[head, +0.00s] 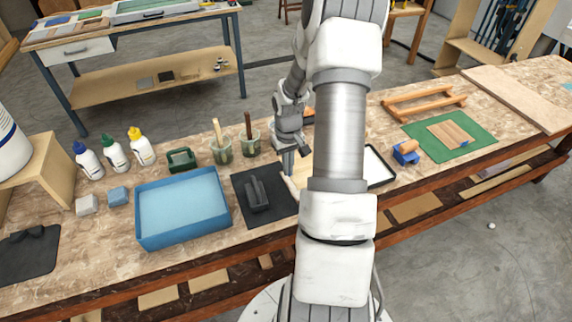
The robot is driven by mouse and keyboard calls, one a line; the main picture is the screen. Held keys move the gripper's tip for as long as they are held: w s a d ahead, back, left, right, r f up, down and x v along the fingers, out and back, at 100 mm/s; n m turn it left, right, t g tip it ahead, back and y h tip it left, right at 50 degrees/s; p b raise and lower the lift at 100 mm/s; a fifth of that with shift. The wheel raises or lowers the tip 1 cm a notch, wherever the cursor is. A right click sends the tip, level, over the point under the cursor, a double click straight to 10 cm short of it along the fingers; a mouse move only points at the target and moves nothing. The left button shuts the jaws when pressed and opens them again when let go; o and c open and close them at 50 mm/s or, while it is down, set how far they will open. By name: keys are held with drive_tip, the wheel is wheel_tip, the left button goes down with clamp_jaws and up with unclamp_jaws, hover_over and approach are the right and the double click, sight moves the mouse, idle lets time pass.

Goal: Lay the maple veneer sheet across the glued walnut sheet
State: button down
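My gripper (288,166) points down over the middle of the bench, beside my arm's large links. Its fingertips are small here, and I cannot tell whether they are open or shut. A pale, maple-coloured sheet (305,171) shows just right of the fingers, mostly hidden behind my arm. I cannot tell whether the fingers touch it. A brown, striped wooden piece (451,133), possibly walnut, lies flat on a green mat (478,142) to the right. I cannot make out glue on it.
A blue tray (141,241), a dark mat (284,207) with a grey tool (257,195), cups with brushes (221,150) and bottles (141,147) stand left. A blue-and-orange roller (406,152) sits by the green mat. A wooden frame (424,103) lies behind it.

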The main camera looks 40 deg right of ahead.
drive_tip(key=shift+f+b, duration=2.05)
drive_tip(key=shift+f, duration=0.9)
drive_tip(key=shift+f, duration=0.2)
drive_tip(key=c, duration=0.5)
unclamp_jaws()
drive_tip(key=shift+r, duration=0.15)
drive_tip(key=shift+r+p, duration=1.95)
drive_tip(key=shift+r, duration=0.95)
